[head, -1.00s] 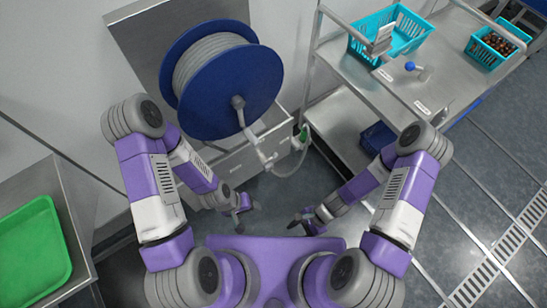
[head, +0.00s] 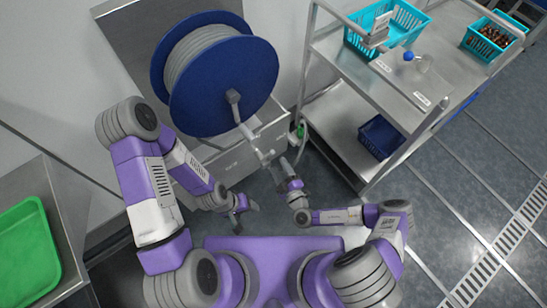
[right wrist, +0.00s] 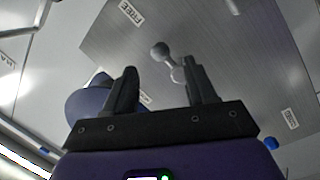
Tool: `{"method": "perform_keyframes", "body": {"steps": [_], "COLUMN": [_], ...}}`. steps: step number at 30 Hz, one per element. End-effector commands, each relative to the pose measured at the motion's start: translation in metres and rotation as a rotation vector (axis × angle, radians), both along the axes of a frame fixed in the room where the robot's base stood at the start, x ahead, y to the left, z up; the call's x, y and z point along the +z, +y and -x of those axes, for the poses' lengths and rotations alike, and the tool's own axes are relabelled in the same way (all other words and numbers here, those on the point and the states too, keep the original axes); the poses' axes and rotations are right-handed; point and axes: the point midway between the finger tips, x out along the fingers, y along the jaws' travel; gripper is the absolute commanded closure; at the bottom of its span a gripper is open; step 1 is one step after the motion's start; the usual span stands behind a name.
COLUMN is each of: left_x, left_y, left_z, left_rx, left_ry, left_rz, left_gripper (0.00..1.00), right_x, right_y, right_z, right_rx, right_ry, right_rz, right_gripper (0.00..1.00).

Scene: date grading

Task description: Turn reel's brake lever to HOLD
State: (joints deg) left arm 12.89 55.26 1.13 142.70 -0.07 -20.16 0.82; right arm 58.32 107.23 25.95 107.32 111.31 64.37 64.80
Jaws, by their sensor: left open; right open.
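The blue-flanged reel (head: 262,75) with grey hose wound on it stands at the wall panel, upper left in the head view. A grey jointed piece (head: 243,125) runs down from its hub. My right gripper (head: 282,164) is open, just below the end of that piece. In the right wrist view a short lever with a round grey knob (right wrist: 160,50) shows just beyond the open fingers (right wrist: 158,75), apparently untouched. A label reading FREE (right wrist: 130,12) is above it; another label (right wrist: 290,118) is unreadable. My left gripper (head: 245,205) is open and empty, lower down.
A green tray (head: 28,250) lies far left. Floor at right is clear.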

Motion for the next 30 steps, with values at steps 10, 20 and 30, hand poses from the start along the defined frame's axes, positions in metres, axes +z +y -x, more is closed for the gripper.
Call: {"method": "perform_keyframes", "body": {"steps": [10, 20, 30], "left_x": [-0.014, -0.014, -0.014], "left_y": [0.0, 0.0, 0.0], "left_z": [0.0, 0.0, 0.0], "left_rx": [0.0, 0.0, 0.0], "left_ry": [0.0, 0.0, 0.0], "left_rz": [0.0, 0.0, 0.0], "left_gripper": [0.32, 0.32, 0.32], "right_x": [-0.001, 0.001, 0.001], "right_y": [0.022, 0.025, 0.025], "right_z": [-0.045, -0.051, -0.051], "right_rx": [0.006, 0.007, 0.006], "right_ry": [-0.004, -0.003, -0.004], "right_rz": [0.004, 0.004, 0.005], "right_gripper": [0.44, 0.44, 0.9]}}
